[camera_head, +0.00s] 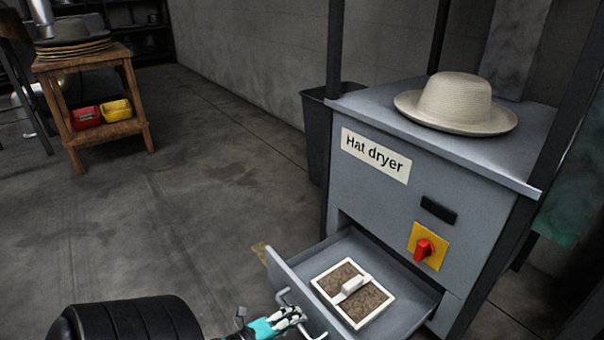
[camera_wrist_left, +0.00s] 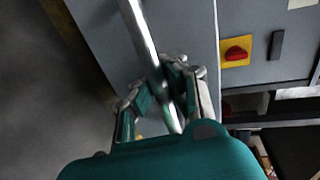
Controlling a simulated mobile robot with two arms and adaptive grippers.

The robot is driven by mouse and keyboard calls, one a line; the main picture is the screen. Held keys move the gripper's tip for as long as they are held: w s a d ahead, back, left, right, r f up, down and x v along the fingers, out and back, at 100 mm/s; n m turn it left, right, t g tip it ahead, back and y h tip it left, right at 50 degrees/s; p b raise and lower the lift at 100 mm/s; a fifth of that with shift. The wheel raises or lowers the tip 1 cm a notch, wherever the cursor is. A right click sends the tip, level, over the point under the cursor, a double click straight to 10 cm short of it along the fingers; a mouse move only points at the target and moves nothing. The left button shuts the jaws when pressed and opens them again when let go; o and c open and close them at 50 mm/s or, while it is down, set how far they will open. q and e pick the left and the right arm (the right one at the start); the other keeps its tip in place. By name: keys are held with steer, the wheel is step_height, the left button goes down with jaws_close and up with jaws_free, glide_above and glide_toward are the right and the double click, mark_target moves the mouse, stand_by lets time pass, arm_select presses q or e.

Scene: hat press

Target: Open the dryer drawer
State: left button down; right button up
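The grey hat dryer (camera_head: 395,225) stands at the right with its drawer (camera_head: 395,260) pulled out of the lower front. A metal bar handle (camera_head: 288,294) sits on the drawer front. My left gripper (camera_head: 290,318), teal and silver, is at this handle. In the left wrist view its fingers (camera_wrist_left: 163,85) lie on both sides of the handle bar (camera_wrist_left: 143,35) and appear closed on it. The bar runs at a slant between them. My right gripper is not in view.
A white-framed tray with brown filling (camera_head: 375,300) lies in the drawer. A straw hat (camera_head: 458,100) rests on the dryer top. A red knob (camera_head: 424,250) is on its front. A wooden stand (camera_head: 125,100) with hats is at the far left. The floor between is clear.

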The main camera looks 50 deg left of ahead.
arm_select(q)
steer(key=c, duration=2)
jaws_free()
steer(key=shift+d+r, duration=0.1)
steer(key=o, duration=0.7)
steer(key=shift+s, duration=0.1)
steer(key=v, duration=1.1)
steer(key=shift+s, duration=0.4)
